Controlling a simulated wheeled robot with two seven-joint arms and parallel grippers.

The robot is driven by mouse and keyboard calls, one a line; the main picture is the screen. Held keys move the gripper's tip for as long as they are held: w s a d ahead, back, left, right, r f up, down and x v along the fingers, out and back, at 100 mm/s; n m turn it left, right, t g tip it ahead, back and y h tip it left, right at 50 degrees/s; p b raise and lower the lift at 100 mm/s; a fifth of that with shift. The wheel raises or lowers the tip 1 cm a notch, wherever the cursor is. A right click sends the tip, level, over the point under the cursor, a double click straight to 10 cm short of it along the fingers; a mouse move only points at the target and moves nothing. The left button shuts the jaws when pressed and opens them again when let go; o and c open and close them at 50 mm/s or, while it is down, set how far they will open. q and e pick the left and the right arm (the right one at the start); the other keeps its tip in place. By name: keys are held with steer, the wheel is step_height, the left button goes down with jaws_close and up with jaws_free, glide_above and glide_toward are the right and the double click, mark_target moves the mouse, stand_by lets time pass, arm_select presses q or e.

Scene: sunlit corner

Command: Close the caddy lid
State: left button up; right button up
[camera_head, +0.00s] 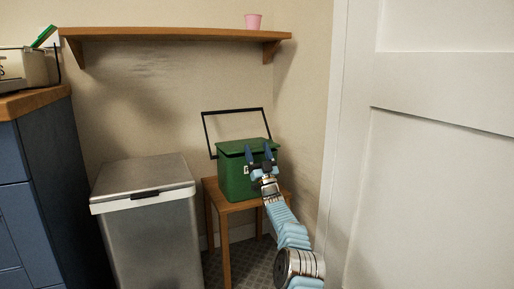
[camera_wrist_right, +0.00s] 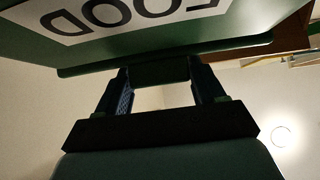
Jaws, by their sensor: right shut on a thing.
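The green caddy (camera_head: 236,185) stands on a small wooden table in the corner. Its green lid (camera_head: 238,147) lies roughly level over the top; I cannot tell whether a small gap is left under it. Its thin black handle (camera_head: 204,128) stands up behind it. My right gripper (camera_head: 258,152) is at the caddy's front, fingers pointing up at the lid's front edge. In the right wrist view the gripper (camera_wrist_right: 161,92) is shut on a dark green tab (camera_wrist_right: 160,73), beside the panel with the white FOOD label (camera_wrist_right: 120,14). My left gripper is out of view.
The wooden table (camera_head: 224,207) is barely wider than the caddy. A steel bin (camera_head: 150,225) stands close on the left, with a blue cabinet (camera_head: 40,200) beyond. A shelf (camera_head: 170,33) with a pink cup (camera_head: 253,21) hangs above. A white door (camera_head: 440,180) is on the right.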

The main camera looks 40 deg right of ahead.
steer(key=shift+f+b, duration=0.3)
steer(key=shift+f, duration=1.1)
steer(key=o, duration=1.4)
steer(key=shift+f, duration=0.1)
steer(key=v, duration=1.3)
steer(key=shift+s, duration=0.4)
